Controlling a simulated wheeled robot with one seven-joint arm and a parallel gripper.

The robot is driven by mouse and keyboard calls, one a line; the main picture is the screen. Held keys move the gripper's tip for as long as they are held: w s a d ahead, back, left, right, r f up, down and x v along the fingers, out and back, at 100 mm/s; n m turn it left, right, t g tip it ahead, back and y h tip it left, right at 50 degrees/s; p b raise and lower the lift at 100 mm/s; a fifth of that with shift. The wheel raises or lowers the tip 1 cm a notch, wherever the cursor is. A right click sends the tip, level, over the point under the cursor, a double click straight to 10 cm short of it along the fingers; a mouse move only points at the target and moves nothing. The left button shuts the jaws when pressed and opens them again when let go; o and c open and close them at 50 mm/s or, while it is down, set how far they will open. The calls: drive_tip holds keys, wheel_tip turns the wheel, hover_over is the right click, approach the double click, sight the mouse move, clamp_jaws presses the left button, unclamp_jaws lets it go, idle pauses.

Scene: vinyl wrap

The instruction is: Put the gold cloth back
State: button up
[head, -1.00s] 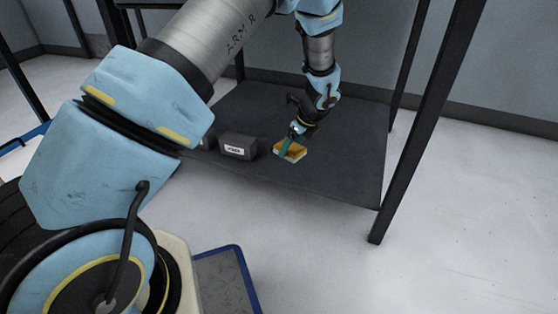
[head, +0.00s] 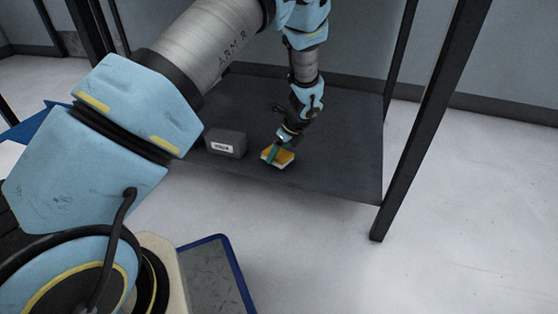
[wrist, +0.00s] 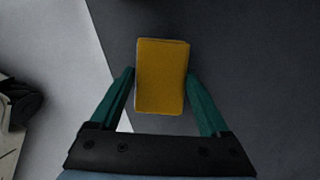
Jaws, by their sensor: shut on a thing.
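The gold cloth (head: 284,157) is a small folded block, gold on top with a pale lower edge. In the head view it is at the dark shelf's front part, held in my gripper (head: 277,155). In the wrist view the gold cloth (wrist: 161,78) is upright in the picture between the two green fingers of my gripper (wrist: 161,85), which press on its left and right sides. I cannot tell whether its underside touches the shelf.
The dark shelf (head: 335,165) has free room to the right of the cloth. A dark grey box with a white label (head: 225,143) stands just left of it. A black rack post (head: 425,130) rises at the shelf's front right corner. A blue-edged tray (head: 215,270) is below.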

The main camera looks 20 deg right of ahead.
drive_tip(key=shift+f, duration=0.95)
drive_tip(key=shift+r, duration=0.1)
drive_tip(key=o, duration=1.2)
drive_tip(key=shift+c, duration=0.2)
drive_tip(key=p+v, duration=0.6)
drive_tip(key=v, duration=0.6)
